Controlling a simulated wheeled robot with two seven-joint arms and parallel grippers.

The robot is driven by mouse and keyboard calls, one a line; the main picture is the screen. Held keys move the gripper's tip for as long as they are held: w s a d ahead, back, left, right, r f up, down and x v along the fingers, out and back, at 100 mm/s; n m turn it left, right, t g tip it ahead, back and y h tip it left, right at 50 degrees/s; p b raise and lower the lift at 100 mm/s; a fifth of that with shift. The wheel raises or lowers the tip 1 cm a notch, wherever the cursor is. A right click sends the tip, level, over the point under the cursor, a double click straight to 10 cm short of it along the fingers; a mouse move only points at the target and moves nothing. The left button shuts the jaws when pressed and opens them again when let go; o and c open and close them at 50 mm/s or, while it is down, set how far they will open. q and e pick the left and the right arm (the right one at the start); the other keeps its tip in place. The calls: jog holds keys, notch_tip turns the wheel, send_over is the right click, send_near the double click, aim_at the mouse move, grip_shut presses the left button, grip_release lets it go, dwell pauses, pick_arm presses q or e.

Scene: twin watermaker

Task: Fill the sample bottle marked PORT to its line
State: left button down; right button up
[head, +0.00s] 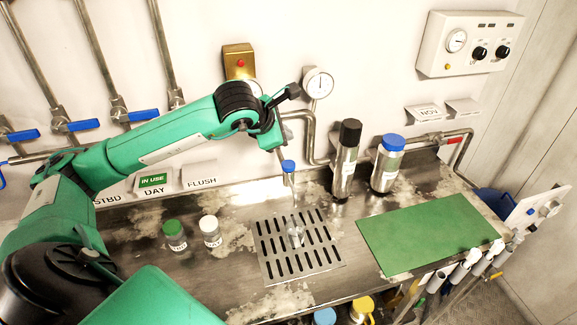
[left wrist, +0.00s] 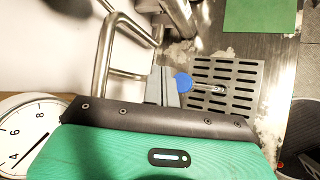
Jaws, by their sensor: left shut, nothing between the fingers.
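My left gripper (head: 281,152) is shut and empty. It points down just above the blue tap knob (head: 288,166). In the left wrist view, its grey fingers (left wrist: 161,87) show beside the blue knob (left wrist: 183,82); I cannot tell whether they touch. Below the knob, a small clear thing that looks like an uncapped bottle (head: 295,236) stands on the slotted drain grate (head: 268,263). Its label and water level are too small to read. A green-capped bottle (head: 175,236) and a white-capped bottle (head: 211,233) stand left of the grate; their labels are unreadable. My right gripper is out of view.
A black-topped flask (head: 346,160) and a blue-topped flask (head: 386,165) stand behind the grate. A green mat (head: 428,235) lies at right. Blue-handled valves (head: 84,125) line the left wall, above STBD, DAY and FLUSH labels. A gauge (head: 318,84) is close behind my gripper.

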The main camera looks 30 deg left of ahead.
pick_arm(q)
jog(key=b, duration=0.3)
send_over(291, 161)
jog(key=s, duration=0.2)
jog(key=f, duration=0.5)
jog(key=shift+s+a+f, duration=0.15)
jog(key=shift+s, duration=0.05)
jog(key=shift+f+b, duration=0.45)
jog(key=shift+b, duration=0.15)
dwell(0.6)
jog(key=shift+f+b, duration=0.4)
jog(key=shift+b, duration=0.45)
jog(key=shift+f+b, duration=0.5)
jog(key=shift+b, duration=0.2)
dwell(3.9)
